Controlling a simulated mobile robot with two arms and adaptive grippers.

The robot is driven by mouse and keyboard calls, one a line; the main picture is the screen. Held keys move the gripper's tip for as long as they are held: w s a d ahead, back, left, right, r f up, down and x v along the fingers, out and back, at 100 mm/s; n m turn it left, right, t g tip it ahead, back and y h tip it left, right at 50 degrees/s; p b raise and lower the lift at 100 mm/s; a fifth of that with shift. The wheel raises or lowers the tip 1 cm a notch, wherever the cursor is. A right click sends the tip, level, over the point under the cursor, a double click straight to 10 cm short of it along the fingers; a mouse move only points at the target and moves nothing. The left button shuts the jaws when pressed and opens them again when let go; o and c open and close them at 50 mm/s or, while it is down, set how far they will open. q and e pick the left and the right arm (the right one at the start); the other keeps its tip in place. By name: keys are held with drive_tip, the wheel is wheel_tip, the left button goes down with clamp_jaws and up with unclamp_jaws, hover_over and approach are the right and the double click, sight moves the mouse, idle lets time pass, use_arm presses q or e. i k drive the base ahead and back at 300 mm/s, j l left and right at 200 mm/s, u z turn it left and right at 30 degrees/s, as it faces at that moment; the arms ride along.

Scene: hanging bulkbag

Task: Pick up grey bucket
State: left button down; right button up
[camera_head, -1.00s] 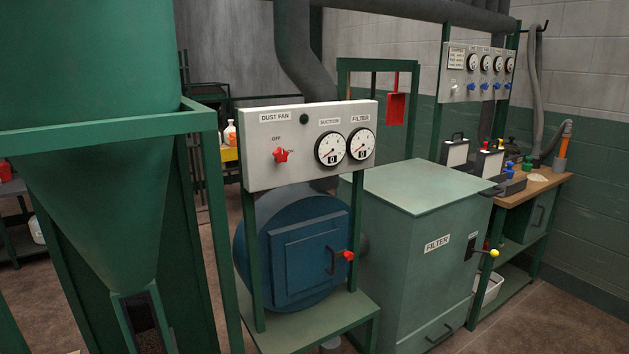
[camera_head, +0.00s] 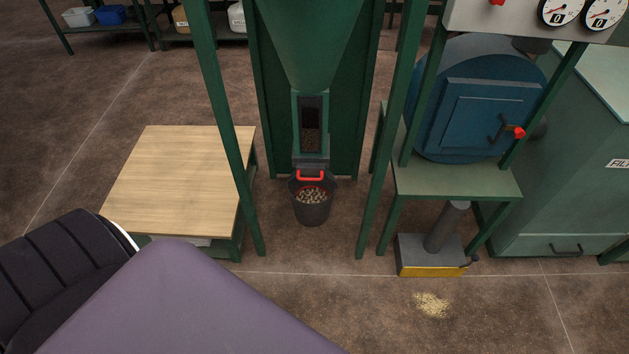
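A dark grey bucket (camera_head: 312,212) with a red handle (camera_head: 310,175) stands on the floor under the outlet of the green hopper (camera_head: 308,45). It holds small pale brown pieces. The handle stands up at its rear rim, close under the chute (camera_head: 311,125). A large purple and dark shape, which looks like part of my own body, fills the lower left of the view. Neither of my grippers is in view.
Green frame posts (camera_head: 222,125) flank the bucket. A low wooden-topped table (camera_head: 170,180) is to its left. Floor in front is open, with a pale spill (camera_head: 432,304).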

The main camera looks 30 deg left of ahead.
sight(312, 200)
drive_tip(key=j+u, duration=0.15)
drive_tip(key=u, duration=0.9)
drive_tip(key=i+j+u, duration=0.25)
drive_tip(key=i+j, duration=0.3)
